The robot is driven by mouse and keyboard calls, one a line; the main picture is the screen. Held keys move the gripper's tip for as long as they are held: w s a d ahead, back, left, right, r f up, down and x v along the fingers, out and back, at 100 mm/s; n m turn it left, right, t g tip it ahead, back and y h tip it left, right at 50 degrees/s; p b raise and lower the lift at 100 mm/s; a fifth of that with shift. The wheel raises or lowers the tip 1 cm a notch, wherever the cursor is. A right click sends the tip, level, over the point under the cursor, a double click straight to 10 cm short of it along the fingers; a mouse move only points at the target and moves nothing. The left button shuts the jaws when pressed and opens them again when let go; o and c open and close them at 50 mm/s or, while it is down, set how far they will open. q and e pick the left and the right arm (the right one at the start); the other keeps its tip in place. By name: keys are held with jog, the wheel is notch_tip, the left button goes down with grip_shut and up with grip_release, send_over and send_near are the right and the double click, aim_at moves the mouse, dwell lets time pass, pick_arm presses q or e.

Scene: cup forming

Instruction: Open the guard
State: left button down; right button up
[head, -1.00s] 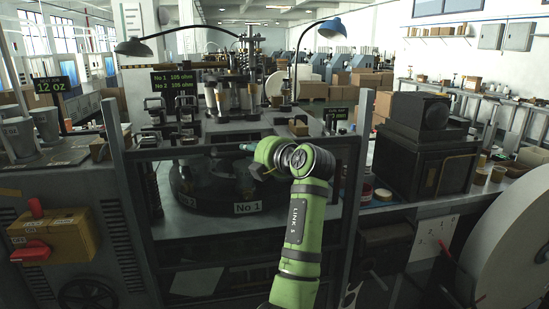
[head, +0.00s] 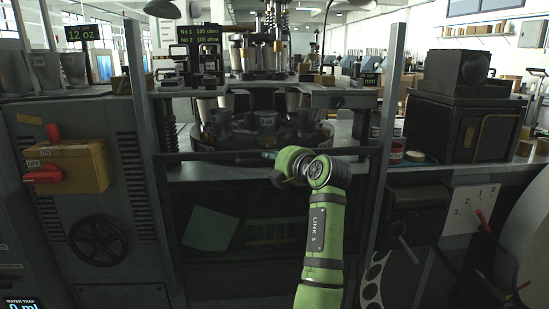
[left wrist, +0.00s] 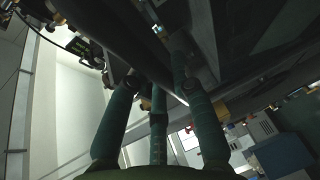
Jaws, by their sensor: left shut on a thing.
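The guard's dark horizontal bar (head: 220,157) runs between two upright grey posts across the front of the machine. A dark, see-through panel (head: 270,215) spans below it. My left gripper (head: 271,156) is at the middle of the bar, shut on it, with its fingers partly hidden by my green arm. In the left wrist view, my teal fingers (left wrist: 158,88) close around a long dark bar (left wrist: 138,48). Above the bar, the turntable (head: 215,140) with several grey cups (head: 265,120) shows unobstructed. My right gripper is not in view.
A yellow switch box (head: 85,165) with red handles is on the left cabinet. A dark boxy machine (head: 465,115) stands on the right bench. A white plate with a red lever (head: 484,220) is at lower right. The posts (head: 390,100) flank the opening.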

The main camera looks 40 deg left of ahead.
aim_at(266, 170)
pick_arm(q)
notch_tip(266, 170, down, 3)
jog(key=shift+r+b, duration=0.15)
jog(key=shift+b, duration=0.55)
jog(key=shift+f+b, duration=0.55)
jog(key=shift+f, duration=0.1)
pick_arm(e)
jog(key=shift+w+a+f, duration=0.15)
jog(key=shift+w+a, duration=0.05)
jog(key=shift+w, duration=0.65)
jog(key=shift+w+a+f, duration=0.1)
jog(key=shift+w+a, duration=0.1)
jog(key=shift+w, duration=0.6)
pick_arm(q)
jog(key=c, duration=1)
grip_release()
jog(key=shift+c, duration=0.2)
jog(key=shift+d, duration=0.1)
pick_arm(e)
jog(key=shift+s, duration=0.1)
pick_arm(q)
jog(key=v, duration=1.2)
